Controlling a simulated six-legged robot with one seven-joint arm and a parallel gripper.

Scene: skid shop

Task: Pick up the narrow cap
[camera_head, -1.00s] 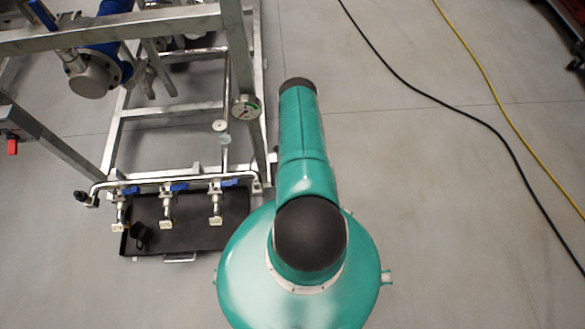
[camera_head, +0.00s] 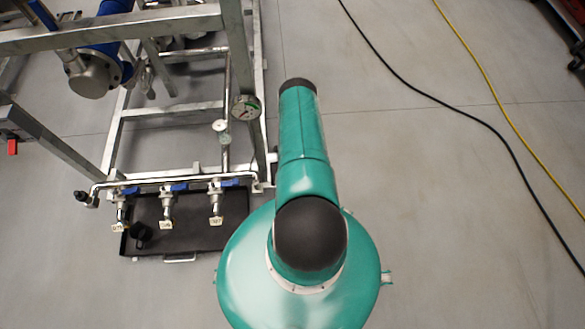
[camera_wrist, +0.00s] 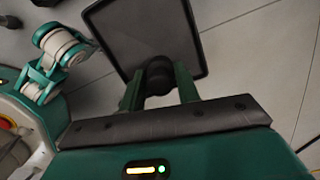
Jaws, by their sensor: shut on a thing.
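In the wrist view my gripper (camera_wrist: 159,94) has its two green fingers closed around a dark, round-topped thing (camera_wrist: 159,72), which looks like the narrow cap. In the head view my gripper is not visible. A small black cap-like piece (camera_head: 140,232) shows at the left end of the black tray (camera_head: 190,237) on the floor; I cannot tell whether it is the same thing.
A metal skid frame (camera_head: 165,109) stands at the left, with a pressure gauge (camera_head: 246,107) and several blue-handled valves, one a valve (camera_head: 216,203) above the tray. A black cable (camera_head: 440,102) and a yellow hose (camera_head: 500,99) cross the floor at right. Floor between is clear.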

